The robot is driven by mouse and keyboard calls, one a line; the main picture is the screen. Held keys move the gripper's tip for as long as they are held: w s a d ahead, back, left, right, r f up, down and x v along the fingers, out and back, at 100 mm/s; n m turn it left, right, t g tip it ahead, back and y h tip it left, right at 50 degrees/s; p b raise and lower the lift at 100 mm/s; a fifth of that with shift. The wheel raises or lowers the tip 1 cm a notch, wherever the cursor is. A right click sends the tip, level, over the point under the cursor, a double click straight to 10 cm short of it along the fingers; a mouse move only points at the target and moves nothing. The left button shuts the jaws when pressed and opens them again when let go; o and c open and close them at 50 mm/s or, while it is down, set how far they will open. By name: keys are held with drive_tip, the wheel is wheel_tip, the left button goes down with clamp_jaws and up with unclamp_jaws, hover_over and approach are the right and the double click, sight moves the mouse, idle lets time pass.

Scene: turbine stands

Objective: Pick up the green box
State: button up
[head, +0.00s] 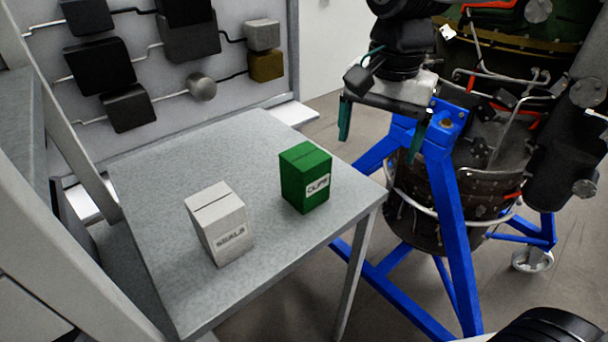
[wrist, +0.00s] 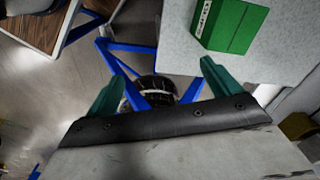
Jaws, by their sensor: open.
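The green box (head: 305,178) with a white label stands upright on the grey table (head: 165,170), near its right side. It also shows at the top of the wrist view (wrist: 235,25), on the table edge side, right of centre. My gripper (head: 385,128) is in the air to the right of the box, past the table's edge and above the blue stand. Its two green fingers are apart with nothing between them; in the wrist view my gripper (wrist: 160,88) is also open and empty, with the box beyond the right finger.
A white box (head: 219,224) stands on the table left of the green box. A turbine on a blue stand (head: 455,210) is close behind and right of my gripper. A wall panel with dark boxes (head: 100,65) is beyond the table. The table between the boxes is bare.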

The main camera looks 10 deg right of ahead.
sight(305, 154)
drive_tip(key=w+a+m, duration=0.1)
drive_tip(key=w+a, duration=0.1)
drive_tip(key=a, duration=0.1)
drive_tip(key=w+a+f+m, duration=0.1)
drive_tip(key=a, duration=0.2)
drive_tip(key=w+a+m, duration=0.1)
drive_tip(key=w+a, duration=0.1)
drive_tip(key=a, duration=0.2)
drive_tip(key=shift+w+a+f+m, duration=0.1)
drive_tip(key=shift+w+f+m, duration=0.25)
drive_tip(key=shift+f+m, duration=0.05)
drive_tip(key=shift+w+a+f, duration=0.1)
drive_tip(key=shift+a+f, duration=0.15)
wheel_tip(305, 154, down, 7)
drive_tip(key=shift+d+f, duration=0.1)
drive_tip(key=shift+f, duration=0.1)
drive_tip(key=c, duration=1.5)
